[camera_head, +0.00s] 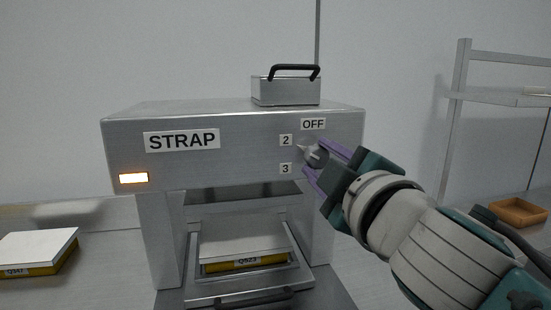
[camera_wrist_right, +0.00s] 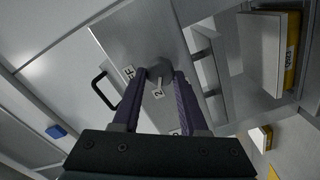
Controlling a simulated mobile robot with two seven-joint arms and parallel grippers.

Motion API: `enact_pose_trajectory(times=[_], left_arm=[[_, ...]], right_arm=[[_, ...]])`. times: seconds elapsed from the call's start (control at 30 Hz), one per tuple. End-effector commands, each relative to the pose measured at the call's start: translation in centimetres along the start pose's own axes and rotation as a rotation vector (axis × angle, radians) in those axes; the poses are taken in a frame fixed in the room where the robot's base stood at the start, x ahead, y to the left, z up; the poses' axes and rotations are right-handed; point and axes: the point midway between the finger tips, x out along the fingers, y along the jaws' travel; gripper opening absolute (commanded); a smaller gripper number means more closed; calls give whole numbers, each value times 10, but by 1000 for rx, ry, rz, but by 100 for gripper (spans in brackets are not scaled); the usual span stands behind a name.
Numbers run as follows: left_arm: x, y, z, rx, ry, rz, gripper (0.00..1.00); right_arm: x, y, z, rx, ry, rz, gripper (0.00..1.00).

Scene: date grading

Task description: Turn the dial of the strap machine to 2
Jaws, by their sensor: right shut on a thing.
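The strap machine (camera_head: 240,150) is a grey metal box with a STRAP label. Its dial (camera_head: 315,158) is a grey knob on the front panel at the right, with OFF above it and 2 and 3 to its left. The pointer tip of the dial aims left and slightly up, at the 2 label (camera_head: 286,140). My right gripper (camera_head: 317,160) is shut on the dial, one purple finger above and one below. In the right wrist view the dial (camera_wrist_right: 160,70) sits between the fingers, its pointer towards the 2. My left gripper is out of view.
Another box (camera_head: 38,250) lies on the counter at the left. An orange tray (camera_head: 518,212) stands at the right.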

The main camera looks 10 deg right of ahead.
Motion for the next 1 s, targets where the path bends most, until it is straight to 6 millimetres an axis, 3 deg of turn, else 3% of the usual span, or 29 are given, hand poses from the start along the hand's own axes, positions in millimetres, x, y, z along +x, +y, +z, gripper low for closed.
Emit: enact_pose_trajectory(times=[0.27,0.3,0.53,0.83,1.0], left_arm=[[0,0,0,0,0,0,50],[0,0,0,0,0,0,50],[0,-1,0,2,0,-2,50],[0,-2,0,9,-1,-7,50],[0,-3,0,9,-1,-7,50]], right_arm=[[0,0,0,0,0,0,0],[0,0,0,0,0,0,47],[0,0,0,1,0,0,73],[-3,0,0,1,0,-1,73],[-24,-1,0,1,-1,-2,73]])
